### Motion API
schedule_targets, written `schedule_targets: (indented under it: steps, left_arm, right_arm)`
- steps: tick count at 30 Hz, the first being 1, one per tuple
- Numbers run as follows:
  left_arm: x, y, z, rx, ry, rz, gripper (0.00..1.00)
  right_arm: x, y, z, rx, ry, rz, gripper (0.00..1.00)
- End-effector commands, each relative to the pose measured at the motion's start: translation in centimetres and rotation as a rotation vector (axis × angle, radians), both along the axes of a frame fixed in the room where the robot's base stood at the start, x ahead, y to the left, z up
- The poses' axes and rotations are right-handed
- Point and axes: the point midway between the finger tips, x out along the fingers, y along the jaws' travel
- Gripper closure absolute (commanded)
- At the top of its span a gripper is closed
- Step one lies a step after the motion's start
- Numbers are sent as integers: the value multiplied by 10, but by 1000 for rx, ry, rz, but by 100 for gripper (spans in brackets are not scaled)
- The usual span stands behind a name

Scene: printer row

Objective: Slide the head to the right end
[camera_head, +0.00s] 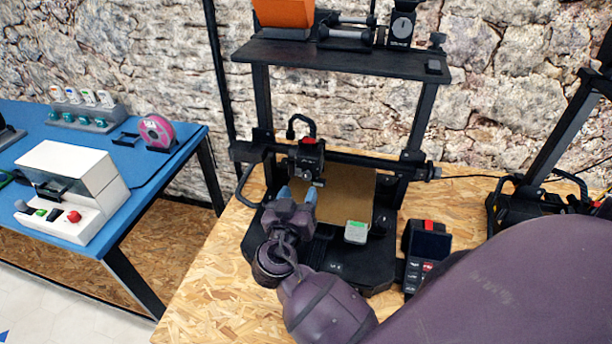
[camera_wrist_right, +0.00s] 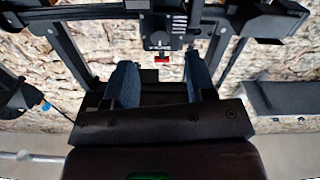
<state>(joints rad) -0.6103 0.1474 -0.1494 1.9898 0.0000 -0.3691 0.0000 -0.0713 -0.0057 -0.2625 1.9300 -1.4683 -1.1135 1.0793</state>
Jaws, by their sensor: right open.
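The printer's black print head (camera_head: 310,152), with a red part on it, sits left of the middle on the dark horizontal rail (camera_head: 375,160). Free rail runs from it to the right upright. My right gripper (camera_head: 298,194), with blue fingers, is just below and in front of the head. In the right wrist view the gripper (camera_wrist_right: 161,82) is open and empty, its two fingers apart. The head (camera_wrist_right: 160,32) shows beyond and between them there, with its small red tip. I cannot tell whether a finger touches it. My left gripper is not in view.
The brown print bed (camera_head: 350,187) lies under the rail. A small grey-green block (camera_head: 356,232) is at its front. A control screen (camera_head: 428,243) stands at the right. A shelf (camera_head: 345,60) tops the frame. Another printer (camera_head: 540,190) is at the right.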

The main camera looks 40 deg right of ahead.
Motion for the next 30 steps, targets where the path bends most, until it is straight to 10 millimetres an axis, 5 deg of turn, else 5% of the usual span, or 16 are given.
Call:
schedule_targets:
  steps: [10,24,30]
  left_arm:
    - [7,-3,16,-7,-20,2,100]
    - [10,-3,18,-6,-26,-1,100]
    - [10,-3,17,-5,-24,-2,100]
  right_arm:
    - [33,-39,1,-2,-1,0,49]
    - [39,-46,0,0,2,1,49]
    - [39,-46,0,0,1,0,80]
